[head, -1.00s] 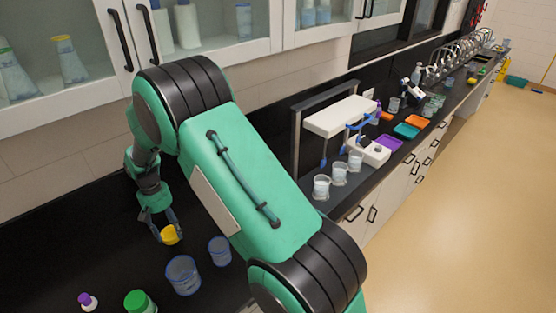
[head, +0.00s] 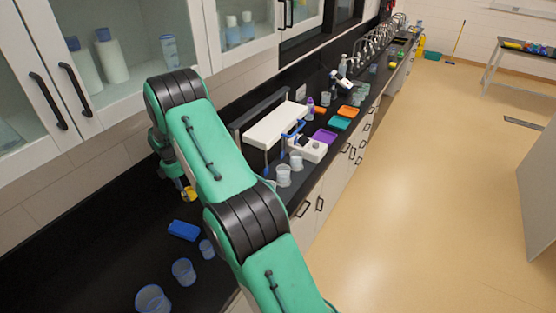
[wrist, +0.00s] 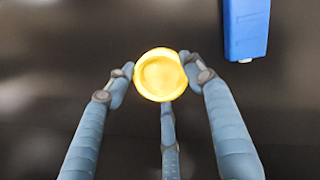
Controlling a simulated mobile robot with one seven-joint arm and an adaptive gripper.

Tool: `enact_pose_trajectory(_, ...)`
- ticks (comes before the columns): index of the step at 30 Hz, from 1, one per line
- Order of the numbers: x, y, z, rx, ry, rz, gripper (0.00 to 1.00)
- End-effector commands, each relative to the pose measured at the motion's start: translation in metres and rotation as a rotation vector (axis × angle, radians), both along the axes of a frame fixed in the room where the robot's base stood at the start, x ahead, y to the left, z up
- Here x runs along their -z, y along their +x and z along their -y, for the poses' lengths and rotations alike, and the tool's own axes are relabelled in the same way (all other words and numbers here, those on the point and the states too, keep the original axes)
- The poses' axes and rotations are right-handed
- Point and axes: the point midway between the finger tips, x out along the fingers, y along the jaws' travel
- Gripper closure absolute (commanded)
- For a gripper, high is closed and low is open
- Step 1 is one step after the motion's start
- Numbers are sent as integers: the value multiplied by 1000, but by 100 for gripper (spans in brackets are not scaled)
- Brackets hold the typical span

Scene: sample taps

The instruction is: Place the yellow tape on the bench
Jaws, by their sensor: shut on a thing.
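The yellow tape (wrist: 160,75) is a small round roll held between the fingertips of my gripper (wrist: 160,82) in the wrist view. My gripper is shut on it. In the head view the tape (head: 189,193) shows as a small yellow patch below my arm, over the black bench (head: 80,240). My gripper is partly hidden there by my arm. I cannot tell whether the tape touches the bench top.
A blue box (head: 184,230) lies on the bench close to the tape; it also shows at the upper right in the wrist view (wrist: 246,30). Several beakers (head: 183,271) stand nearer the front. A white device (head: 275,125) and beakers stand farther right. Cabinets hang above.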

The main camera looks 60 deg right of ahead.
Motion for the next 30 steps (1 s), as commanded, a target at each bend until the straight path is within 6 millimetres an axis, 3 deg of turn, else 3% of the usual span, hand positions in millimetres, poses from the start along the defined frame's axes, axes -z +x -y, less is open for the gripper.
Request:
enact_pose_trajectory(3, -7, -2, 35, -63, 2, -1, 77)
enact_pose_trajectory(18, -27, -16, 170, -328, 3, 1, 77)
enact_pose_trajectory(24, -32, -24, 210, -409, 2, 0, 77)
enact_pose_trajectory(30, -34, -28, 228, -448, 3, 0, 77)
